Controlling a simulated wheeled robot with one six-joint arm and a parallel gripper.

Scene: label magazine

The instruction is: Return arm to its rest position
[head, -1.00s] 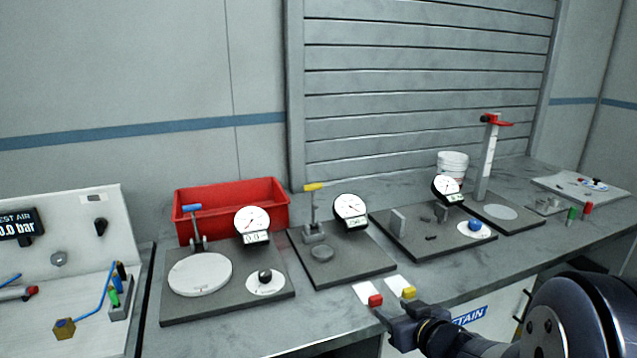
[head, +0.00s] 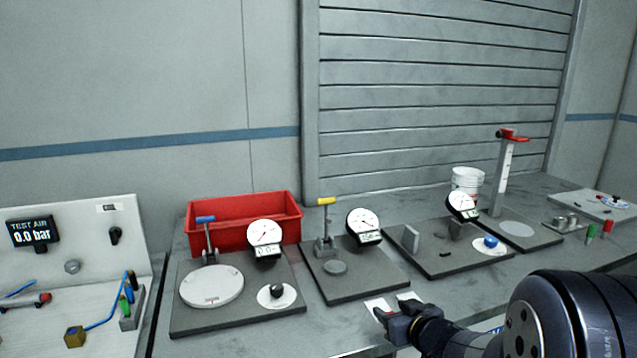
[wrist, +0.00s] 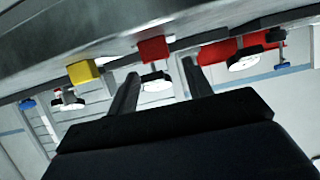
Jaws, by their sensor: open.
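My gripper (head: 388,316) is open and empty at the front edge of the bench, low in the head view. In the wrist view its two dark fingers (wrist: 160,84) stand apart with nothing between them. A red block (wrist: 154,48) and a yellow block (wrist: 83,72) show beyond the fingers in the wrist view, near the bench edge. In the head view my gripper hides most of these blocks. Two white labels (head: 377,304) lie just behind it. The gap between fingers and blocks cannot be judged.
Gauge stands on dark plates (head: 180,325) (head: 350,294) (head: 435,264) line the bench behind my gripper. A red bin (head: 225,236), a white cup (head: 467,182) and a tall post (head: 501,180) stand farther back. A test-air panel (head: 80,222) is at left.

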